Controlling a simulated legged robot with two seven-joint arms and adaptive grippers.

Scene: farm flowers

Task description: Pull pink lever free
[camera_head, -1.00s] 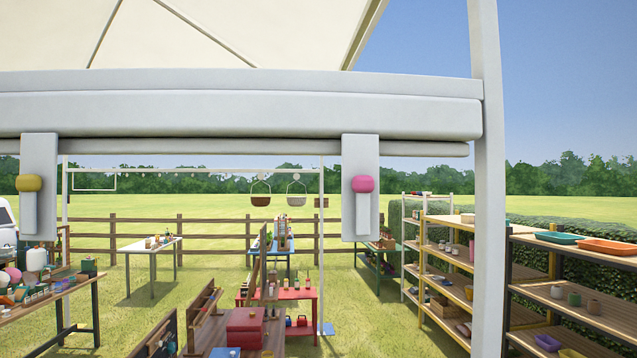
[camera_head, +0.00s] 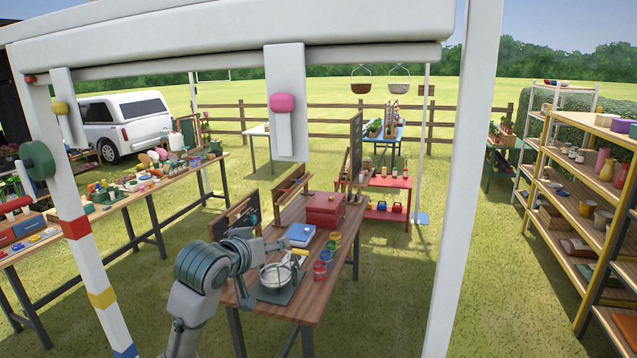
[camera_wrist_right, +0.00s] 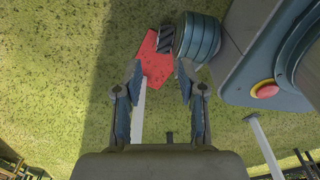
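The pink lever (camera_head: 283,103) is a rounded pink knob on a pale upright plate, hanging from the white crossbeam (camera_head: 230,40) in the upper middle of the head view. My left gripper (camera_head: 284,246) is well below it, over the wooden table; its fingers are small and unclear, so I cannot tell whether it is open. It is apart from the lever. My right gripper (camera_wrist_right: 162,75) shows only in the right wrist view, pointing down at grass. Its two fingers are spread with nothing between them. The lever is not in that view.
A yellow knob (camera_head: 60,108) is on another plate at the left. White posts (camera_head: 468,180) frame the view. The wooden table (camera_head: 345,232) below holds a red box (camera_head: 325,209), paint pots and a metal pot (camera_head: 276,277). Shelves (camera_head: 583,195) stand at the right.

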